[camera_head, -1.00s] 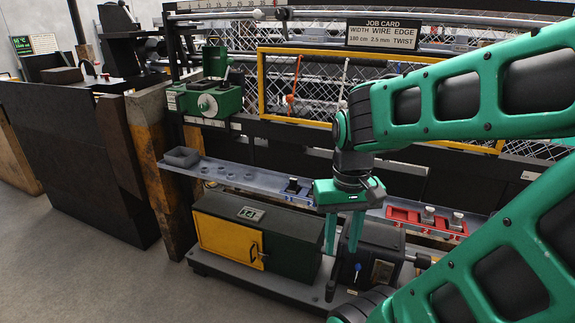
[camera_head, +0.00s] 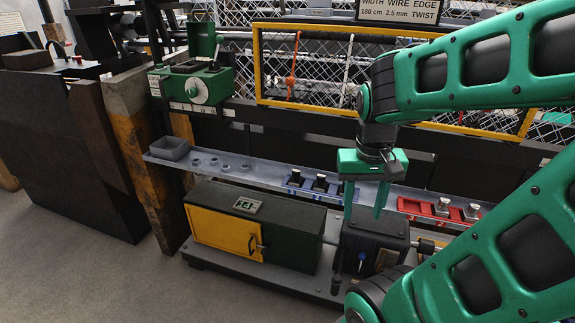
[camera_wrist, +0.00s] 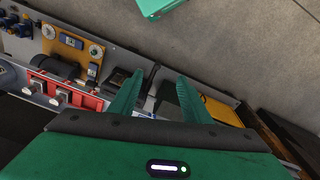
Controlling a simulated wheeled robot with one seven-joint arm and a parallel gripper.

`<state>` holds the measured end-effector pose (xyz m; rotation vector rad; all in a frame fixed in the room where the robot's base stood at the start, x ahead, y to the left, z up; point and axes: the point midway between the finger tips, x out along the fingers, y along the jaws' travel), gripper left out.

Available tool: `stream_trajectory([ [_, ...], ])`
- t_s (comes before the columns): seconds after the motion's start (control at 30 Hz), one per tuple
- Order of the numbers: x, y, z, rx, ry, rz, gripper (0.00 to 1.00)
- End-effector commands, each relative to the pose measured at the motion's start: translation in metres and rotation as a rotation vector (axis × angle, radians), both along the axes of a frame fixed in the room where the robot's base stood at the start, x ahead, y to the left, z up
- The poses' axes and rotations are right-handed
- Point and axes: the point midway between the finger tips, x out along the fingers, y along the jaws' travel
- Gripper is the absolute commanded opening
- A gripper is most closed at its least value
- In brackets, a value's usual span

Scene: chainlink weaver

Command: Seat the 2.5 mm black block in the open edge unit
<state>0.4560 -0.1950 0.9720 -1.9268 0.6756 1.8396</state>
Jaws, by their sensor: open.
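Black blocks (camera_head: 320,183) stand in a blue rack (camera_head: 308,194) on the grey shelf; their sizes cannot be read. The green edge unit (camera_head: 205,87) is mounted at the upper left of the bench, with its lid raised and a pale dial on its front. My gripper (camera_head: 364,208) is open and points down, right of the blue rack and in front of the shelf. In the wrist view, my gripper (camera_wrist: 160,78) shows two spread green fingers with nothing held between them.
A red rack (camera_head: 425,208) with silver-topped blocks is right of my gripper. A grey bin (camera_head: 169,149) stands at the shelf's left end. A black box with a yellow door (camera_head: 222,235) and a dark machine (camera_head: 375,240) stand below.

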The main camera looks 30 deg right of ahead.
Motion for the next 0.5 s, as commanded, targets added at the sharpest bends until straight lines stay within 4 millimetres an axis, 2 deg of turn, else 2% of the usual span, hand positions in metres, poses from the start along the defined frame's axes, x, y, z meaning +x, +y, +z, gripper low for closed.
stream_trajectory([
  [0.23,0.112,-0.03,-0.015,-0.205,-0.115,-0.137,0.44],
  [0.37,0.174,-0.034,-0.025,-0.296,-0.214,-0.191,0.44],
  [0.5,0.235,-0.028,-0.036,-0.364,-0.329,-0.226,0.44],
])
